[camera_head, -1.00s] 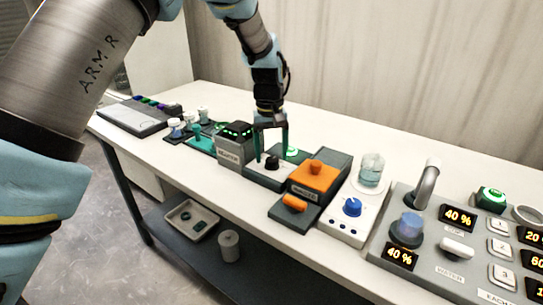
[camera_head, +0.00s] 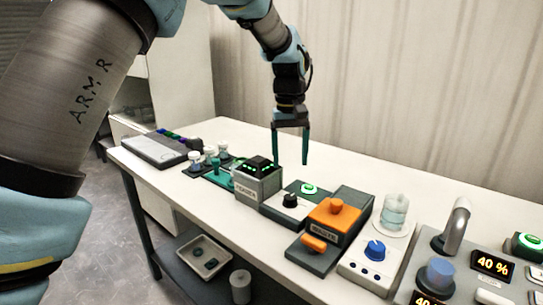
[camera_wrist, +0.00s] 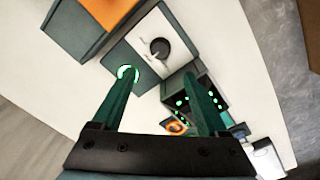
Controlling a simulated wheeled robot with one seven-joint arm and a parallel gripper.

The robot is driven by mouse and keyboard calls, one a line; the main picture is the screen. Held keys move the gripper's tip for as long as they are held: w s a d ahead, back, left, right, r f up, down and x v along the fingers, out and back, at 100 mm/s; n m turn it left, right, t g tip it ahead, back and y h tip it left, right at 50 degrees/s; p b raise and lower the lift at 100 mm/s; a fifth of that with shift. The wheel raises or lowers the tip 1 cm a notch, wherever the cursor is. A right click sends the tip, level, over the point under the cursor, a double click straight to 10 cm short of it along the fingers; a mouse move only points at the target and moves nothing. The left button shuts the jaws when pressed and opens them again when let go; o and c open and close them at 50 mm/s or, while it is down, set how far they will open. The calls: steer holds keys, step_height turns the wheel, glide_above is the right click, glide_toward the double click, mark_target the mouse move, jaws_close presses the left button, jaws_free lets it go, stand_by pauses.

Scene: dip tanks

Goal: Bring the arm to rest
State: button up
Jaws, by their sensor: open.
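My gripper (camera_head: 290,147) is open and empty. It hangs above the back of the bench, with its two dark green fingers pointing down. In the head view it is above and behind a device with a black knob (camera_head: 290,200) and a green-lit button (camera_head: 309,188). In the wrist view my gripper (camera_wrist: 160,85) has its fingers apart, with the knob device (camera_wrist: 160,48) beyond them and nothing between them. The left fingertip overlaps the green-lit ring (camera_wrist: 128,74) in that view.
A grey box with green lights (camera_head: 257,180) stands left of the knob device. An orange-topped unit (camera_head: 333,219), a blue-knob unit with a glass beaker (camera_head: 395,212) and a control panel with a tap (camera_head: 457,225) line the right. Small bottles (camera_head: 210,153) stand left. The bench's back strip is clear.

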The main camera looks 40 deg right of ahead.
steer(key=w+a+f+n, duration=0.1)
steer(key=w+a, duration=0.3)
steer(key=a, duration=0.5)
steer(key=w+a+n, duration=0.1)
steer(key=w+a, duration=0.3)
steer(key=a, duration=0.5)
steer(key=w+a+f+n, duration=0.1)
steer(key=w+a, duration=0.2)
steer(key=a, duration=0.6)
steer(key=s+a+f+n+t, duration=0.1)
steer(key=s+a, duration=0.3)
steer(key=a, duration=0.7)
steer(key=s+a+f, duration=0.2)
steer(key=s+a, duration=0.1)
steer(key=a, duration=0.8)
steer(key=shift+s+f+n+t, duration=0.3)
steer(key=shift+s+n+t, duration=0.05)
steer(key=shift+n+t, duration=0.05)
